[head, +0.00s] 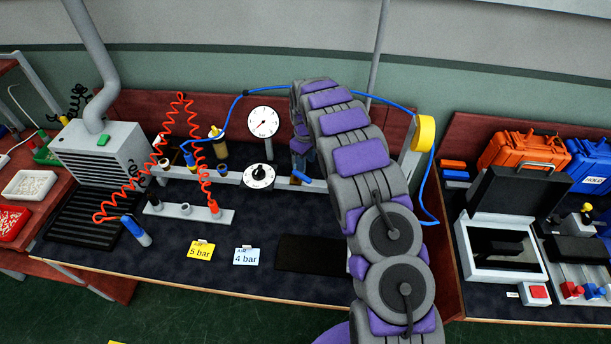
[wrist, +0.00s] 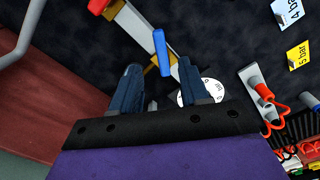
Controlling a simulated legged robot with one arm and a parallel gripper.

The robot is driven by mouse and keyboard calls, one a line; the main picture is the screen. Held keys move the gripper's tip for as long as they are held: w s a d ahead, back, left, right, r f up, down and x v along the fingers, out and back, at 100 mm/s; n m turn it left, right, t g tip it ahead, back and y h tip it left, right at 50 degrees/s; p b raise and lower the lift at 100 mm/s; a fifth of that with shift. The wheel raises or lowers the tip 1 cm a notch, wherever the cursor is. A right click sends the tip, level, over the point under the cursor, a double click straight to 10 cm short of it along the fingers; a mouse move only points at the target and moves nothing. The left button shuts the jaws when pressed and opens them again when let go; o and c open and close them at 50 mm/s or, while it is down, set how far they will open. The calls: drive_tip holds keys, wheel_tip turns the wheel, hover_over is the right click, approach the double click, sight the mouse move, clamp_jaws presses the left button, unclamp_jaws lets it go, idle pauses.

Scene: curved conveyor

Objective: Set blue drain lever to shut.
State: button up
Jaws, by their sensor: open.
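The blue drain lever (wrist: 160,52) shows in the wrist view as a short blue handle beside a brass-coloured fitting (wrist: 165,74) on a pale rail. In the head view the lever (head: 301,177) sticks out toward the bench front, slanting down to the right, near the rail's right end. My gripper (wrist: 159,68) is open and empty, with one dark finger on each side of the lever's line. No contact shows, and the depth between fingertips and lever is hard to judge. In the head view my gripper (head: 303,150) is just above the lever, partly hidden by my arm.
A white dial (head: 259,176) and a round gauge (head: 264,121) stand left of the lever. A coiled red hose (head: 160,155) hangs further left. Cards reading 5 bar (head: 201,250) and 4 bar (head: 246,256) lie in front. A blue hose runs above. The dark bench front is mostly clear.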

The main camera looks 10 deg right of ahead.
sight(306, 177)
wheel_tip(306, 177, down, 8)
drive_tip(key=shift+r+b, duration=0.1)
drive_tip(key=shift+b, duration=0.25)
clamp_jaws()
idle(0.4)
